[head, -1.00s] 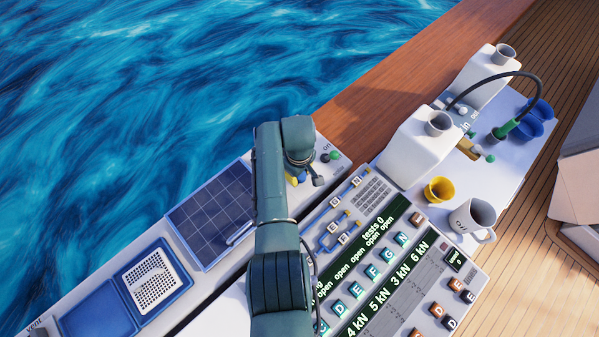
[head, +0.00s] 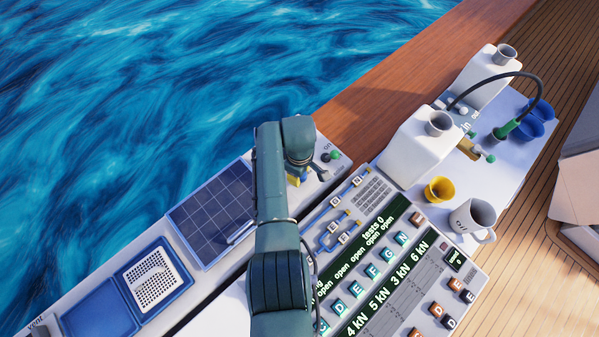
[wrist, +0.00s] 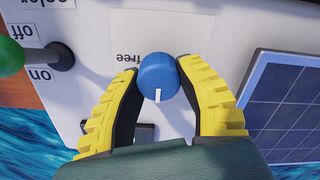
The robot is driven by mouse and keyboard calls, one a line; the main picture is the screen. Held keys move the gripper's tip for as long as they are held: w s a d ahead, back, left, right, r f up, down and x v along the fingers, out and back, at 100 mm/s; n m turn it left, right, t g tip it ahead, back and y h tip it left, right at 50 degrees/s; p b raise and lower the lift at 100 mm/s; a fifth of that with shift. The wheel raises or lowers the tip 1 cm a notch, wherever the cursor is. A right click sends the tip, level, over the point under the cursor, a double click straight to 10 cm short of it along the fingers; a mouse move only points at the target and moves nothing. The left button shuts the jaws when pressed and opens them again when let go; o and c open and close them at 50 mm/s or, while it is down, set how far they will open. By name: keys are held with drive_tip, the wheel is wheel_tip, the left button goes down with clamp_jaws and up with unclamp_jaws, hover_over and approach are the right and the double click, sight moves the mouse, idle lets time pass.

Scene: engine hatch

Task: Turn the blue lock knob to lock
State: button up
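The blue lock knob (wrist: 157,73) is in the middle of the wrist view, on a pale panel. Its white mark points down in that view. An upside-down "free" label (wrist: 131,57) lies up and left of it. My gripper (wrist: 158,65) has its two yellow-ridged fingers apart, one on each side of the knob. The fingertips are very close to its sides; I cannot tell whether they touch. In the head view my gripper (head: 308,178) is over the panel's far end, fingers spread, and the knob is hidden there.
A dark switch (wrist: 60,56) and green knob (wrist: 10,56) stand left in the wrist view, beside "on" and "off" labels. A solar panel (head: 213,212) lies left of my arm. A console (head: 385,265) with buttons, a yellow cup (head: 439,190) and a mug (head: 471,219) are right.

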drive_tip(key=o, duration=0.4)
drive_tip(key=shift+s+f, duration=0.1)
drive_tip(key=shift+o, duration=0.2)
wheel_tip(320, 180, up, 12)
idle(0.4)
